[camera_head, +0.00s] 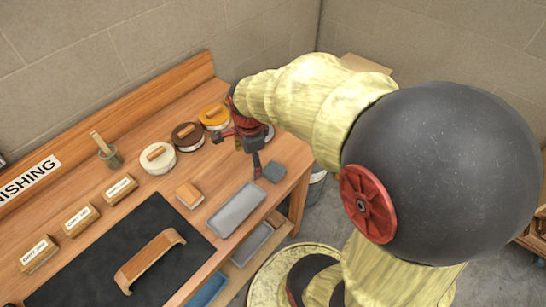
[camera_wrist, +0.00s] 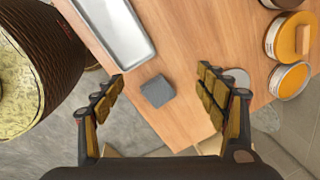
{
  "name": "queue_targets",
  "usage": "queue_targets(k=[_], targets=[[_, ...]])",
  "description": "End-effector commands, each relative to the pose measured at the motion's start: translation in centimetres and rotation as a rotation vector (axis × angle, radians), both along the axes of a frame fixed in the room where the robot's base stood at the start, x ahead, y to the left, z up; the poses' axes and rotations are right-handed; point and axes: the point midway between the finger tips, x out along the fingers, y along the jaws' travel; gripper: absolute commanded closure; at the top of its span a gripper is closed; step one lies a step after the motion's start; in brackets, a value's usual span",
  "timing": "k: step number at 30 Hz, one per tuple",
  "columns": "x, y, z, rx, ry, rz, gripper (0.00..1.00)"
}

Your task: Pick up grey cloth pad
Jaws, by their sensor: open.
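The grey cloth pad (camera_head: 274,172) lies flat near the right end of the wooden bench, beside the metal tray. In the wrist view the small square pad (camera_wrist: 157,91) sits between and beyond my spread fingers, close to the bench edge. My gripper (camera_head: 238,151) is open and empty above this end of the bench. The wrist view shows the fingers of my gripper (camera_wrist: 160,78) wide apart on either side of the pad, with nothing between them. I cannot tell the exact height above the pad.
The metal tray (camera_head: 237,209) lies left of the pad. Lidded tins, orange (camera_head: 215,117), brown (camera_head: 187,135) and white (camera_head: 158,157), stand along the back. A small wooden block (camera_head: 189,194) and a dark mat (camera_head: 120,250) with a curved wooden piece (camera_head: 150,260) lie further left.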

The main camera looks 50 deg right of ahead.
Motion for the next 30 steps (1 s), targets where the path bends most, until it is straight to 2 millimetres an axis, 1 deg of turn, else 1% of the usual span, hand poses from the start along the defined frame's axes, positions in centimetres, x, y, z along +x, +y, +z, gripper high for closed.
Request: queue_targets(k=[1,3,6,9,12,15,18,22,26,30], targets=[[0.0,-1.5,0.7,0.029,0.025,-0.146,0.27],[0.0,-3.2,0.1,0.063,0.046,-0.356,0.27],[-0.3,-5.3,-0.8,0.098,0.073,-0.620,0.27],[-0.7,-6.8,-1.7,0.121,0.093,-0.823,0.27],[-1.1,-7.7,-2.4,0.134,0.107,-0.957,0.27],[-1.3,-8.2,-3.1,0.139,0.112,-1.028,0.27],[-1.3,-8.3,-4.1,0.141,0.114,-1.050,0.27],[-1.4,-8.3,-5.6,0.141,0.115,-1.049,0.27],[-1.4,-8.3,-6.3,0.141,0.113,-1.048,0.27],[-1.6,-8.4,-8.0,0.140,0.115,-1.046,0.27]])
